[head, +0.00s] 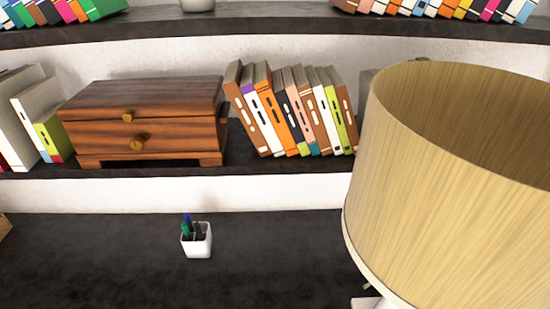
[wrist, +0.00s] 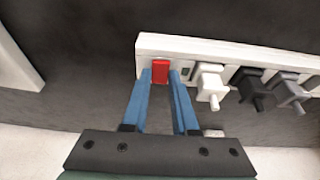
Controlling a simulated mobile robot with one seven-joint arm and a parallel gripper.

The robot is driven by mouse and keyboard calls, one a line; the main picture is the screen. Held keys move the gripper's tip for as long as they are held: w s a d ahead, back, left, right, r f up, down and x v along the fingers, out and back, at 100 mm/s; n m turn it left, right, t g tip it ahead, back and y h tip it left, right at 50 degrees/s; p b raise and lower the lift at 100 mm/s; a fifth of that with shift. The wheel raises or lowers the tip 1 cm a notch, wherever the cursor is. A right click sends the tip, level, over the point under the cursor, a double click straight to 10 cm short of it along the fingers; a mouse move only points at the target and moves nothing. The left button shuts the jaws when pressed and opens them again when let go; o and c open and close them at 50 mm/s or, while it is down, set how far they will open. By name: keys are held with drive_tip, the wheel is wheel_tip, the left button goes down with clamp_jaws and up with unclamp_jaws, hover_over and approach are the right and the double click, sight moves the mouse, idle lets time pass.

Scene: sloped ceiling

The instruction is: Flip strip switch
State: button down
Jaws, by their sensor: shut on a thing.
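In the wrist view, a white power strip (wrist: 225,49) lies against a dark surface, running from the middle to the right edge. Its red switch (wrist: 160,70) is at the left end. My gripper (wrist: 161,80) has two blue fingers reaching up to the strip, shut on the red switch, with one fingertip at each side of it. The fingertips cover the edges of the switch, and I cannot tell which way it is flipped. Neither the strip nor my gripper shows in the head view.
Several plugs, one white (wrist: 210,83) and others dark (wrist: 247,84), stick out right of the switch. The head view shows a large lampshade (head: 440,180) at the right, a pen cup (head: 197,242) on a dark desk, and a wooden box (head: 150,115) beside books (head: 290,110) on a shelf.

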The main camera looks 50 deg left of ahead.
drive_tip(key=shift+w+a+r+h, duration=0.1)
drive_tip(key=shift+a+r+h, duration=0.05)
drive_tip(key=shift+h, duration=0.15)
drive_tip(key=shift+w+a+g+h, duration=0.2)
drive_tip(key=shift+g+h, duration=0.6)
drive_tip(key=shift+h, duration=0.4)
drive_tip(key=shift+s, duration=0.1)
drive_tip(key=c, duration=0.7)
unclamp_jaws()
